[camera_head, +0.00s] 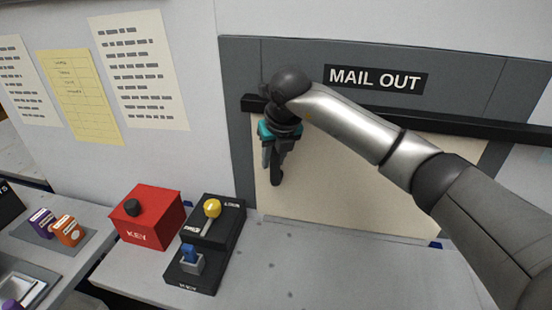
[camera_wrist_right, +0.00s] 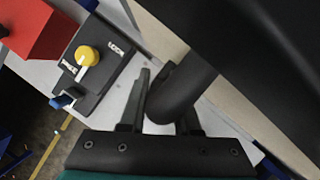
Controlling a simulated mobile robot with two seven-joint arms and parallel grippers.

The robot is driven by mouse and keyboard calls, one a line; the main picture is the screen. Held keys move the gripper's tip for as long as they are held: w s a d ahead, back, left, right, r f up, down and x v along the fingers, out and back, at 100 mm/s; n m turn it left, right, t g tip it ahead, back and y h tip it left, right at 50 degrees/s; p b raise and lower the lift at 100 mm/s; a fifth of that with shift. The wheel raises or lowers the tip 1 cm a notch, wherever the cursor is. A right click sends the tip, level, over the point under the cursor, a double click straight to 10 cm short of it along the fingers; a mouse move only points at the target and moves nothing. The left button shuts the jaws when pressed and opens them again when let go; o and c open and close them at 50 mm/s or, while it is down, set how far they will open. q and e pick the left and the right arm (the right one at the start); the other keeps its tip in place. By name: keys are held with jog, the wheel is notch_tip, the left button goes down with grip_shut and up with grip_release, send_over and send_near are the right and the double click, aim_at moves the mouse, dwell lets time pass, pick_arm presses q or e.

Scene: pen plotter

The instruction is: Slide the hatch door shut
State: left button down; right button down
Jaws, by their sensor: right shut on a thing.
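The hatch door is a cream panel (camera_head: 330,185) below the black rail and the "MAIL OUT" sign (camera_head: 375,79). Its left edge lies close to the left side of the grey frame (camera_head: 237,120), and its lower edge is just above the counter. A dark upright handle (camera_head: 276,175) is near the door's left edge. My right gripper (camera_head: 271,160) points down and is shut on this handle. In the right wrist view, the thick black handle (camera_wrist_right: 185,85) passes between the fingers of the gripper (camera_wrist_right: 163,108). My left gripper is not in view.
A red KEY box (camera_head: 150,220) and a black panel with a yellow knob (camera_head: 212,208) and blue switch (camera_head: 190,253) stand left of the door. The counter (camera_head: 300,265) before the door is clear. My right arm covers the door's right part.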

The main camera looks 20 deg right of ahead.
jog(key=shift+w+a+r, duration=0.15)
jog(key=shift+a+r, duration=0.1)
jog(key=c, duration=1)
grip_release()
jog(key=shift+o, duration=0.4)
jog(key=shift+f, duration=0.15)
jog(key=v, duration=1.5)
